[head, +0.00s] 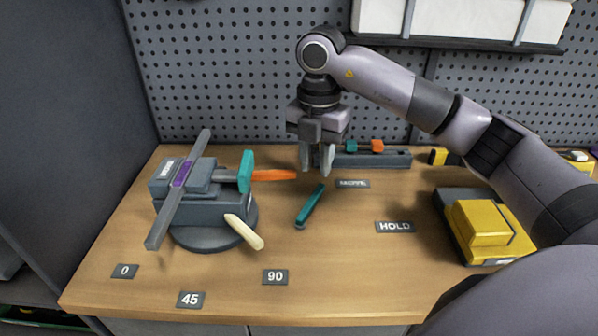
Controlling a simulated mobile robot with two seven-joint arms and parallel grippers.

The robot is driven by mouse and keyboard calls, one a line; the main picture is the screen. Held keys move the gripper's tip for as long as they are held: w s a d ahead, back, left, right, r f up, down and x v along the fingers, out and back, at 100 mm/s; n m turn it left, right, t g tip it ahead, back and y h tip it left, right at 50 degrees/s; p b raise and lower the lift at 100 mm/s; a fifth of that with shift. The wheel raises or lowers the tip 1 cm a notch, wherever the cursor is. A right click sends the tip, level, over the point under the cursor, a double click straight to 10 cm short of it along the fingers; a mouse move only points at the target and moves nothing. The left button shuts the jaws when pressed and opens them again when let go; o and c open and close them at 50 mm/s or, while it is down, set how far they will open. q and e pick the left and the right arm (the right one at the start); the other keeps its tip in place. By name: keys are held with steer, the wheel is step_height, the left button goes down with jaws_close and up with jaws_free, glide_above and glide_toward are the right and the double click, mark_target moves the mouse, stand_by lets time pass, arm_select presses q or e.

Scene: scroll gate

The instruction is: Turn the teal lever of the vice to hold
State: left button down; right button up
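The vice (195,205) stands on a round grey base at the left of the bench, with a dark bar across its top. The teal lever (313,203) lies to the right of the vice, slanting from a lower-left end up toward the MOVE label (352,184). The HOLD label (395,227) lies further right and nearer the front. My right gripper (318,172) hangs with fingers down above and behind the lever's upper end. Its fingers are apart, with nothing between them. My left gripper is not in view.
An orange handle (275,175) with a teal block (246,171) and a cream handle (243,232) stick out from the vice. A yellow box (480,222) stands at right. A grey rail (365,159) lies behind. The front middle is clear except for number labels.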

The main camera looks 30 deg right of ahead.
mark_target(315, 195)
steer(key=shift+w+f, duration=0.1)
steer(key=shift+w, duration=0.05)
steer(key=shift+s+f+p, duration=0.2)
steer(key=shift+f+p, duration=0.1)
steer(key=shift+f, duration=3.15)
jaws_close()
